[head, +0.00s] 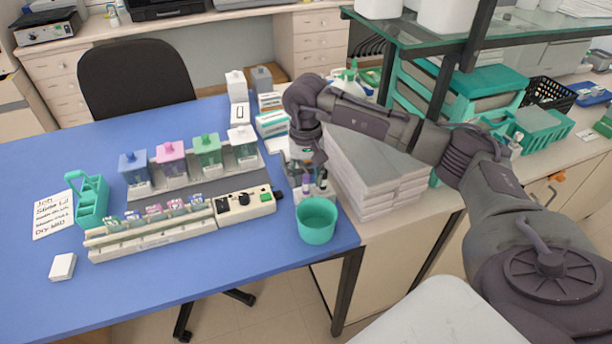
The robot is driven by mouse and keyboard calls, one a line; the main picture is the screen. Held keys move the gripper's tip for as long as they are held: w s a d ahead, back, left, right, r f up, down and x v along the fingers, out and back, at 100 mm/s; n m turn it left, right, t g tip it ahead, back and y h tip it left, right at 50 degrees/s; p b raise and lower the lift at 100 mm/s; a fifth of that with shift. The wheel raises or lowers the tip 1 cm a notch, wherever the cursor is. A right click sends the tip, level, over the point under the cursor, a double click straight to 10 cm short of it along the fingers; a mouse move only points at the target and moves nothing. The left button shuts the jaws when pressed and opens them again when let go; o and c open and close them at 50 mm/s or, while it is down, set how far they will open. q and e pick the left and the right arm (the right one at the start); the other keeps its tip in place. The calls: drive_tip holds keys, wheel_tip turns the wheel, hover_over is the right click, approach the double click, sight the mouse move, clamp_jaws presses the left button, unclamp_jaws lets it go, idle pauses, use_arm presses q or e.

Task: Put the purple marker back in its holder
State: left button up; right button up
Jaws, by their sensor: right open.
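The purple marker (306,183) shows as a small upright purple shape just below my right gripper, at the right end of the blue table. My right gripper (305,173) points down over it with its fingers open. The marker's upper part is hidden by the gripper. The marker holder (313,194) is small and pale, partly hidden by the gripper and the teal cup in front. A dark marker (323,181) stands upright just right of the purple one. The purple marker appears to stand in the holder; I cannot tell how deep. My left gripper is out of view.
A teal cup (317,222) stands close in front, near the table's edge. Stacked grey-white trays (375,165) are close on the right. Left are a cream control box (246,207), a slide rack (150,236) and several coloured staining jars (171,155). Small boxes (271,124) stand behind.

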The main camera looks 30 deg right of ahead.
wheel_tip(320, 180, up, 12)
drive_tip(key=shift+w, duration=0.15)
idle(0.3)
idle(0.6)
